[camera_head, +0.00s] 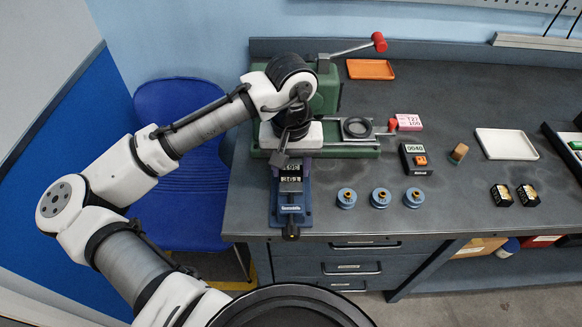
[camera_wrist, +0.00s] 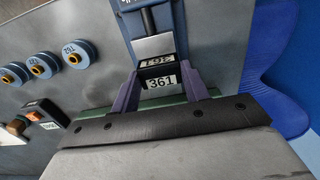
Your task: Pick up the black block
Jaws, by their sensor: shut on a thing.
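A black block with white "361" labels (camera_head: 291,179) is at the blue vise (camera_head: 291,219) near the left front of the bench. The wrist view shows the block (camera_wrist: 158,72) between the two purple fingers of my gripper (camera_wrist: 160,82), which is shut on it. One label faces the wrist camera and another reads upside down beyond it. A silver jaw of the vise (camera_wrist: 153,46) is close to the block; I cannot tell whether they touch. In the head view my wrist hides most of my gripper.
A green machine (camera_head: 328,90) with a red-knobbed lever stands close behind. Several blue spools (camera_head: 380,197) sit right of the vise.

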